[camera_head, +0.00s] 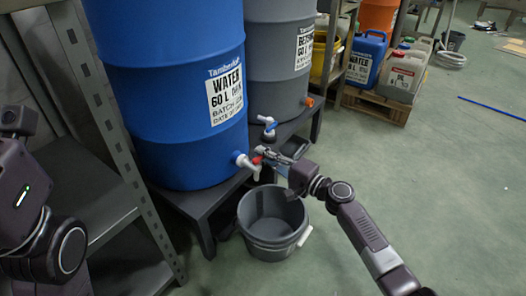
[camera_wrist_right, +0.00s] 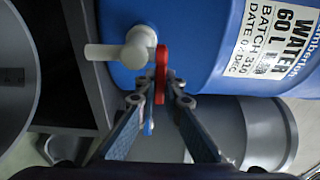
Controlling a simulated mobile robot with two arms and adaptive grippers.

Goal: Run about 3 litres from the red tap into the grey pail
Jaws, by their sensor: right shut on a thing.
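The red tap is a white tap with a red lever (camera_head: 257,159) low on the front of a blue drum (camera_head: 175,85). In the right wrist view its white spout (camera_wrist_right: 104,52) points left and the red lever (camera_wrist_right: 161,72) lies crosswise to it. My right gripper (camera_head: 267,156) is shut on the red lever; its fingertips (camera_wrist_right: 161,88) meet around the lever's end. The grey pail (camera_head: 246,240) stands on the floor below the spout, and its rim shows in the right wrist view (camera_wrist_right: 34,75). I see no water stream or clear water level. My left gripper's fingers are out of view.
The drum rests on a low dark stand (camera_head: 205,205). Grey shelving (camera_head: 110,130) is at left. Jerrycans (camera_head: 403,75) stand on a pallet.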

